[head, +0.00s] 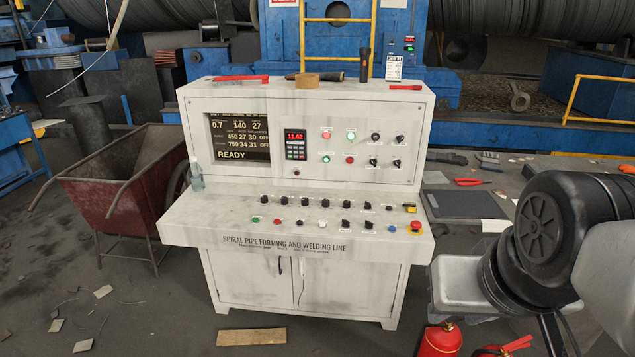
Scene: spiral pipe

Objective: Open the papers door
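A pale grey control console stands in the middle of the head view. Its lower cabinet has a left door (245,279) and a right door (345,287). Both look closed, meeting at a narrow seam. A small dark handle (280,265) sits near the top inner edge of the left door. Another thin handle (301,267) sits by the inner edge of the right door. I see no readable label telling which is the papers door. My arm shows at the right, apart from the console; my gripper's fingers are not visible.
A wooden board (251,336) lies on the floor before the left door. Red extinguishers (440,340) stand at front right. A red wheelbarrow (118,195) is left of the console. The console's button shelf (200,222) overhangs the doors. Floor in front is mostly clear.

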